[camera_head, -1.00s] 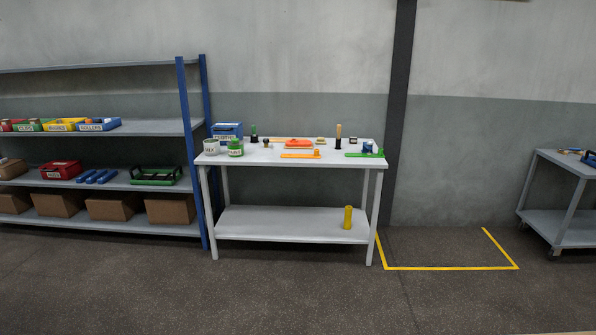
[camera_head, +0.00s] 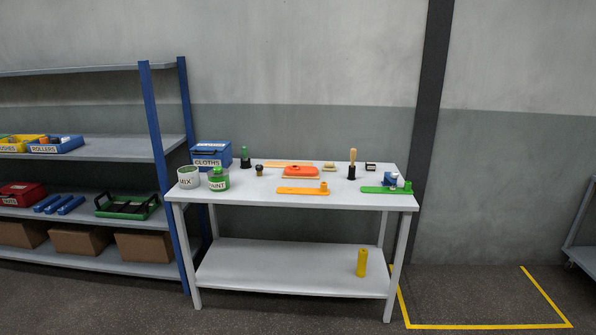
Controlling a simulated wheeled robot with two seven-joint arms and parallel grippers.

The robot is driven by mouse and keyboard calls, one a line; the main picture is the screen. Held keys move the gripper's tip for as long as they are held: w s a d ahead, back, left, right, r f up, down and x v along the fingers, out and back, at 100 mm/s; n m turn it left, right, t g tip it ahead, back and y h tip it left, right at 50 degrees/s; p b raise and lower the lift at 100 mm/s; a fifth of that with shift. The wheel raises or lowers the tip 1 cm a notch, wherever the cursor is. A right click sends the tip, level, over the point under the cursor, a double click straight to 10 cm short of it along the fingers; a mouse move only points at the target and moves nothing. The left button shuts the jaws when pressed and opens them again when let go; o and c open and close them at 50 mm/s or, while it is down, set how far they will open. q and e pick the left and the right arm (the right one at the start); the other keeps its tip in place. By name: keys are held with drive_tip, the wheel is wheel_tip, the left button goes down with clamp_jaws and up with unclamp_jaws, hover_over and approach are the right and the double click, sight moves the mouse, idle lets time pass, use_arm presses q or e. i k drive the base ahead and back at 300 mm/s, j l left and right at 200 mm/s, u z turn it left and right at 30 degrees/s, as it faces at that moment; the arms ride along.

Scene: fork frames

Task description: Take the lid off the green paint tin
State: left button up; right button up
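The green paint tin (camera_head: 218,180) stands upright near the left front of the white table (camera_head: 340,200). Neither of my grippers shows in the head view.
On the table are a blue "CLOTHS" box (camera_head: 211,154), an orange tray (camera_head: 300,171), an orange paddle-like piece (camera_head: 302,190) and a green one (camera_head: 380,189). A yellow cylinder (camera_head: 362,262) stands on the lower shelf. Shelving (camera_head: 95,149) stands left.

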sight(217, 171)
drive_tip(key=i, duration=1.7)
